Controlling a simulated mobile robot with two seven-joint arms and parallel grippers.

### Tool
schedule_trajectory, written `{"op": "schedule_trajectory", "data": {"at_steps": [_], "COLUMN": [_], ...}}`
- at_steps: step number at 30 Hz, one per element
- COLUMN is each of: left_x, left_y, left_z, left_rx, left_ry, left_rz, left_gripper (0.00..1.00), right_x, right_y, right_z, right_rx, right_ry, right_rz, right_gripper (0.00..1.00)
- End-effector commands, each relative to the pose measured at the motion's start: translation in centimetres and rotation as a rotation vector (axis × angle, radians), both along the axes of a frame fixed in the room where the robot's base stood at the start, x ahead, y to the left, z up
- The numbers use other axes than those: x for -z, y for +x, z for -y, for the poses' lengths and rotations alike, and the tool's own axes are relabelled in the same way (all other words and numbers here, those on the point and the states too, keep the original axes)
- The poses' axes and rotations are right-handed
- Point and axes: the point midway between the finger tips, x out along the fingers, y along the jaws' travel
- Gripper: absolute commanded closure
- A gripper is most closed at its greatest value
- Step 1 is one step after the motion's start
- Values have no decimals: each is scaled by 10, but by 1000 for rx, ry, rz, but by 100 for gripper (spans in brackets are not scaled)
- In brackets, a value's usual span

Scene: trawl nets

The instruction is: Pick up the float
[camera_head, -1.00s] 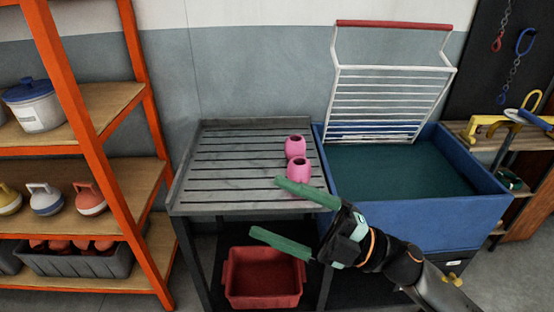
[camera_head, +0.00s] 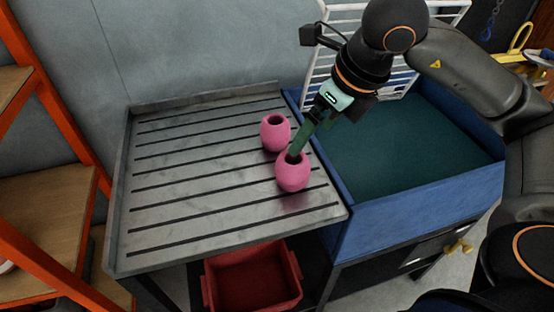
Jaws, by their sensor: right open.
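Two pink floats, rounded with a dark hole on top, stand upright on the slatted grey metal table. The nearer float (camera_head: 293,174) is close to the table's right side; the farther float (camera_head: 274,133) stands just behind and left of it. My right gripper (camera_head: 297,150) comes down from above over the nearer float. Its green fingers overlap in this view, with a tip at the float's top hole; I cannot tell whether it touches. It is open. My left gripper is not in view.
The slatted table (camera_head: 190,190) has a raised rim and is clear on its left. A blue tank (camera_head: 400,215) with dark green inside adjoins its right side. A red bin (camera_head: 252,280) sits below. An orange shelf frame (camera_head: 60,110) stands at the left.

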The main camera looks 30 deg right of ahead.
Motion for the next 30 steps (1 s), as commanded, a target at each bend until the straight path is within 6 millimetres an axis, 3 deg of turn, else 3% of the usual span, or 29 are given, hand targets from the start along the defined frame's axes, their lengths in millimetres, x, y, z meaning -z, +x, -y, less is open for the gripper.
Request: {"op": "schedule_trajectory", "data": {"at_steps": [9, 17, 25, 30], "left_x": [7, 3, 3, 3], "left_y": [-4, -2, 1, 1], "left_z": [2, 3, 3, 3], "left_rx": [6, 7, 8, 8], "left_ry": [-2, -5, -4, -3], "left_rz": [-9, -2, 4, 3], "left_gripper": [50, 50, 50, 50], "right_x": [51, 70, 106, 112], "right_y": [19, 27, 41, 44], "right_z": [-6, -9, -14, -14], "right_rx": [-1, -3, -3, -3], "right_ry": [-1, 0, 2, 2], "right_rz": [-5, -3, -4, -2], "right_gripper": [0, 0, 0, 0]}}
